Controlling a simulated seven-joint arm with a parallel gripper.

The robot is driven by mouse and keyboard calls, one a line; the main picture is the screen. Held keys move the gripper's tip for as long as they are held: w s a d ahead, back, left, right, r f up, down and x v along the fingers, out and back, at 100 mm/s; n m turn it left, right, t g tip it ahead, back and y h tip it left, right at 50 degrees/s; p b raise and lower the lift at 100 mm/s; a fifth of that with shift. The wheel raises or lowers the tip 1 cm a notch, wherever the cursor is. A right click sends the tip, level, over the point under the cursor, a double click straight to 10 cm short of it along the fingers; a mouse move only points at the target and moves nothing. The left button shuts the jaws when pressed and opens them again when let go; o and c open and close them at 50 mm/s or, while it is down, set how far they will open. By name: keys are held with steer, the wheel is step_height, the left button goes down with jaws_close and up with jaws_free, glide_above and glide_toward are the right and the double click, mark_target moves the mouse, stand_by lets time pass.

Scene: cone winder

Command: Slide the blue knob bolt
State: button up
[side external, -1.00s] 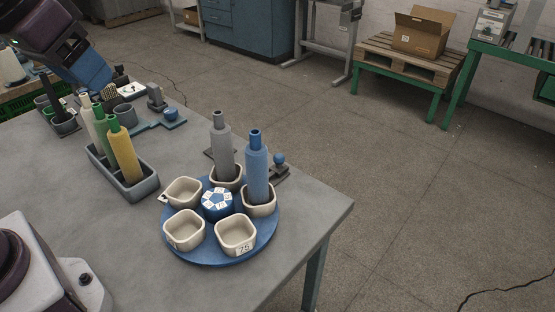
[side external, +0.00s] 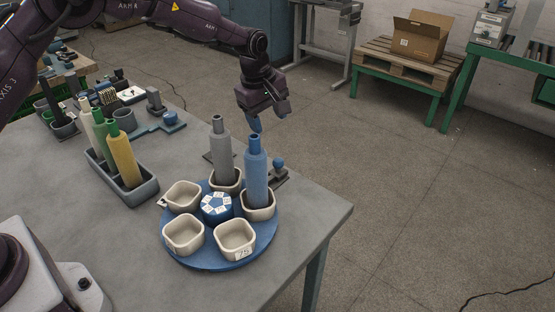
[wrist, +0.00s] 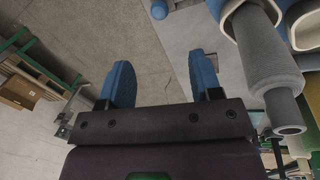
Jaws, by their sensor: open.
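A small round blue knob (side external: 278,162) stands on a dark bolt plate (side external: 283,180) at the table's edge, just behind the blue turntable. In the wrist view the knob (wrist: 158,10) shows at the top edge, ahead of the gap between the fingers. My gripper (side external: 256,124) hangs above and behind the knob, beyond the table's far edge, apart from it. Its two blue fingers (wrist: 163,78) are open with nothing between them. Part of the bolt is hidden by the blue cone in the side view.
The turntable (side external: 215,261) carries several cream cups; a grey cone (side external: 220,150) and a blue cone (side external: 256,175) stand upright in two, close to the knob. A grey tray (side external: 140,193) of cones is at left. The floor beyond the edge is clear.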

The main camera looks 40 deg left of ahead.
mark_target(277, 159)
steer(key=w+f, duration=0.1)
steer(key=f, duration=0.8)
steer(key=w+f, duration=0.1)
steer(key=f, duration=0.3)
steer(key=shift+w+d+f, duration=0.25)
steer(key=shift+w, duration=0.1)
steer(key=shift+c, duration=0.2)
